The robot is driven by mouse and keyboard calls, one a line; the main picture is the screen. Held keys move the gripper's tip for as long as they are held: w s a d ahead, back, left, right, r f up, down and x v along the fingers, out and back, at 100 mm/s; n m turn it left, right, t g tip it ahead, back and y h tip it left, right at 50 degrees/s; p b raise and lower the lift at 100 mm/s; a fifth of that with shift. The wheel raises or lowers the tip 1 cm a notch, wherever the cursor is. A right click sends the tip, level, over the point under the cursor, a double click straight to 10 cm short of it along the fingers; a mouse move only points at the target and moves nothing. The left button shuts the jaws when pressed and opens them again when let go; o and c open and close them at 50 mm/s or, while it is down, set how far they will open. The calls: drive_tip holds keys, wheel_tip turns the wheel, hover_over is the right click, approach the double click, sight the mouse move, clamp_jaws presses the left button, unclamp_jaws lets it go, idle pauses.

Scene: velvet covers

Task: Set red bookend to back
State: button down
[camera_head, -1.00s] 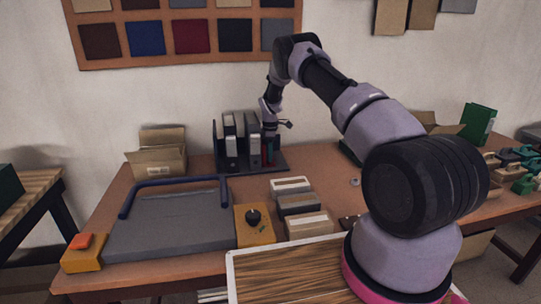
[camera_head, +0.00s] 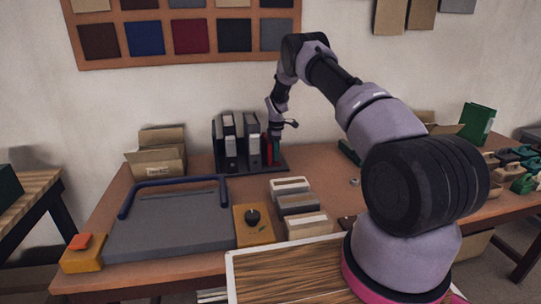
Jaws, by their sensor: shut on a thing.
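The red bookend (camera_head: 265,149) stands upright at the right end of a row of binders (camera_head: 240,142). The row is on a dark rack (camera_head: 275,166) at the back of the table. My gripper (camera_head: 276,136) is over the right end of the rack, beside the bookend, and is shut. A dark green upright part (camera_head: 277,150) shows just right of the red, below my gripper. The fingertips are too small to make out where they meet the bookend.
A cardboard box (camera_head: 157,160) stands left of the rack. A grey board with a blue bar (camera_head: 170,220) lies in front. Several small boxes (camera_head: 297,204) sit at the middle. Bare table lies right of the rack.

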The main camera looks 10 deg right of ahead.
drive_tip(key=shift+d, duration=1.2)
drive_tip(key=c, duration=0.6)
unclamp_jaws()
drive_tip(key=shift+d, duration=0.15)
drive_tip(key=shift+r, duration=0.2)
wheel_tip(320, 180, up, 10)
drive_tip(key=shift+r, duration=0.25)
